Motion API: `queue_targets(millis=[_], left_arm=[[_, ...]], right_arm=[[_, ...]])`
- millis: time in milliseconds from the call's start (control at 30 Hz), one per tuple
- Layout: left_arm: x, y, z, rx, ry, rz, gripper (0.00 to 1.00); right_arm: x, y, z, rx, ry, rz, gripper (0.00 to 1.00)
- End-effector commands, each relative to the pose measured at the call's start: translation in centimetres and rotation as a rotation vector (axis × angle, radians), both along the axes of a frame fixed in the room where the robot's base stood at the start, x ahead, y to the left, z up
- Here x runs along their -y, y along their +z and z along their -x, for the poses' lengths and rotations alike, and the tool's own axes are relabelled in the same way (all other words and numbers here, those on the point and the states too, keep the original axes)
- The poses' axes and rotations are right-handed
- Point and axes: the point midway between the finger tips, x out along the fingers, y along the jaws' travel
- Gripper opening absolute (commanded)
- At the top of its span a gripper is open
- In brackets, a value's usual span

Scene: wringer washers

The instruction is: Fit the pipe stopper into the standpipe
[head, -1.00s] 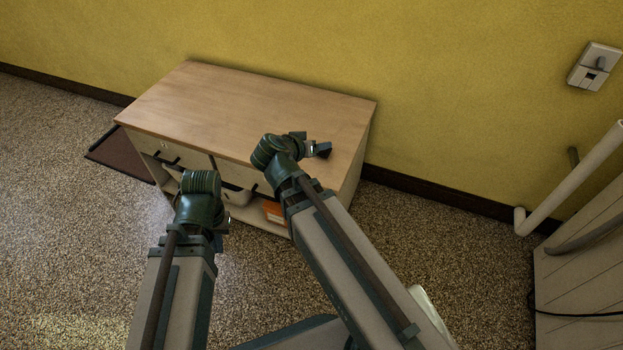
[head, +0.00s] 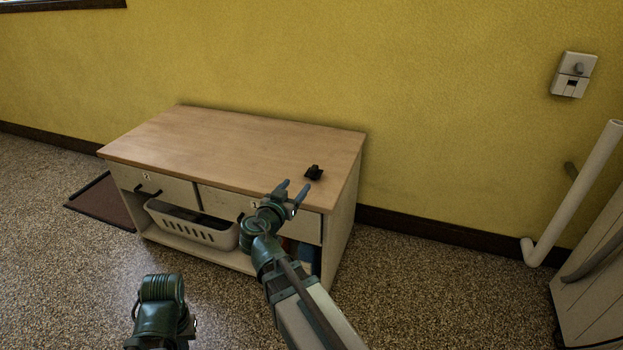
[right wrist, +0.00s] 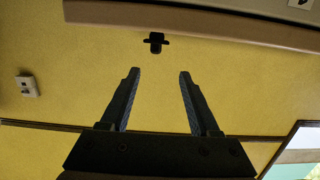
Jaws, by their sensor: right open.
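The pipe stopper (head: 314,172), a small black piece, lies on the wooden top near the cabinet's front right. It also shows in the right wrist view (right wrist: 155,42), beyond the fingertips. My right gripper (head: 294,187) is open and empty at the cabinet's front edge, with its fingers pointing toward the stopper and apart from it. Its two spread fingers show in the right wrist view (right wrist: 158,75). The standpipe (head: 580,185) is a white pipe rising at a slant by the wall at right. My left arm's wrist shows at lower left; its fingers are hidden.
The cabinet (head: 230,140) has drawers and an open shelf holding a white basket (head: 192,225). A wall box (head: 574,75) is above the standpipe. A pale panelled unit (head: 595,300) stands at the right edge. Floor between cabinet and standpipe is clear.

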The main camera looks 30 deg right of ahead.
Motion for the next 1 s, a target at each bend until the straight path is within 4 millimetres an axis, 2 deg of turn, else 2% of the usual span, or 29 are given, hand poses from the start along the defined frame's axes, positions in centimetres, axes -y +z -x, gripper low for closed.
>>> queue_targets(millis=[400,833,1000], left_arm=[[0.0,-1.1,0.0,0.001,0.0,0.0,0.0],[0.0,-1.3,0.0,0.001,0.0,0.0,0.0],[0.0,-1.6,0.0,0.001,0.0,0.0,0.0]], right_arm=[[5.4,-1.2,-4.7,-0.002,-0.003,-0.001,0.62],[6.6,-1.3,-5.5,-0.002,-0.002,-0.001,0.62],[8.4,-1.6,-6.4,-0.002,-0.003,-0.001,0.62]])
